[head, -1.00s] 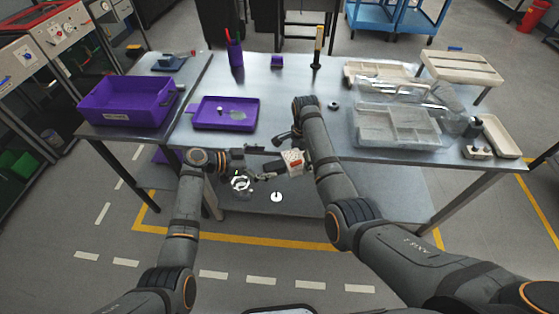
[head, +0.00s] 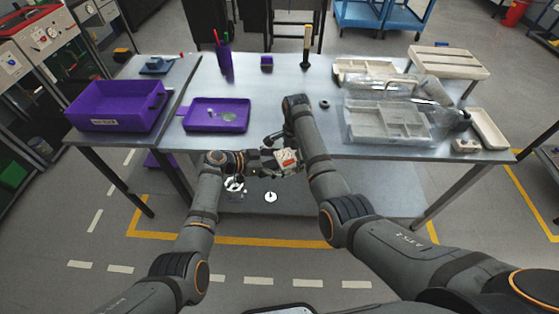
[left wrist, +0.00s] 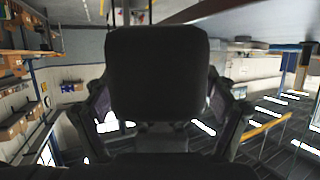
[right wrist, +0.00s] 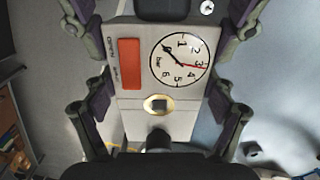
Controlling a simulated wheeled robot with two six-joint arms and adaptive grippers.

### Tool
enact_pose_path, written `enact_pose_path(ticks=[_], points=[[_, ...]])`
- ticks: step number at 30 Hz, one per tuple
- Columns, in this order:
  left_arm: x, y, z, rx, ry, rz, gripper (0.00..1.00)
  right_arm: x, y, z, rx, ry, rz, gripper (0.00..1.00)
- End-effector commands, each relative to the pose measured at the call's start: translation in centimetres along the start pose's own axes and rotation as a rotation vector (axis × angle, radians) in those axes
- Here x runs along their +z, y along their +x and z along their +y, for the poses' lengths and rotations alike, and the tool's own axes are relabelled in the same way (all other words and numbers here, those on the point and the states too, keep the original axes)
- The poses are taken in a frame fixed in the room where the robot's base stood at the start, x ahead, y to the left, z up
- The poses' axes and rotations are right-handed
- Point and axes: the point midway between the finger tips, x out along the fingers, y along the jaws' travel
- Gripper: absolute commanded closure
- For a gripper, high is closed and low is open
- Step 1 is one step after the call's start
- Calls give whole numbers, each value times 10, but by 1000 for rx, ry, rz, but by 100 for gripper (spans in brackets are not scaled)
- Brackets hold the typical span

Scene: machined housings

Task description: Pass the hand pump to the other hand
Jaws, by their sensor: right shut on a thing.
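The hand pump (head: 287,159) is a pale box with a red label, held above the floor in front of the table. In the right wrist view its face (right wrist: 127,100) shows a round gauge, a red panel and a brass-ringed port. My right gripper (right wrist: 160,98) is shut on it, with fingers along both sides. My left gripper (head: 264,163) is at the pump's left in the head view. In the left wrist view its fingers are apart, on either side of a large dark block (left wrist: 158,75), probably the pump's dark end. Contact there cannot be told.
The metal table (head: 285,115) stands just beyond the grippers. A purple bin (head: 118,122) stands on the left table. The table's middle is mostly clear.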

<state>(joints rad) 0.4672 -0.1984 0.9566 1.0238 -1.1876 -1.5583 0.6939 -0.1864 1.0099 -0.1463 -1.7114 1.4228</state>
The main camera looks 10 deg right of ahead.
Motion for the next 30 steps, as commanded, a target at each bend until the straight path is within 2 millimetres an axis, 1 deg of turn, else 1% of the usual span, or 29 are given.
enact_pose_path(ticks=[1, 7, 8, 10, 11, 20, 23, 26, 30], points=[[0, 0, -1, -2, 0, -1, 38, 0, -1, 0, 0, 0, -1, 65], [0, 0, -1, -3, 1, -1, 65, 1, -1, 0, 1, 0, -2, 65], [-1, 0, -1, -4, 2, 1, 65, 1, -1, 0, 1, 0, -2, 12], [-1, 0, -1, -4, 2, 1, 65, 1, -1, 0, 1, 0, -2, 2], [-1, 0, -1, -4, 2, 1, 65, 1, -1, 0, 1, 0, -2, 0], [-1, 0, -1, -3, 1, 2, 65, 0, 0, 0, 1, 0, -1, 0], [-1, 0, -1, -3, 1, 2, 65, 0, -5, 0, 0, 0, -1, 0], [-1, 0, -1, -3, 1, 2, 65, 0, -20, -1, -3, 0, -1, 0], [-1, 0, -1, -2, 1, 2, 65, 0, -54, -2, -4, -1, -1, 0]])
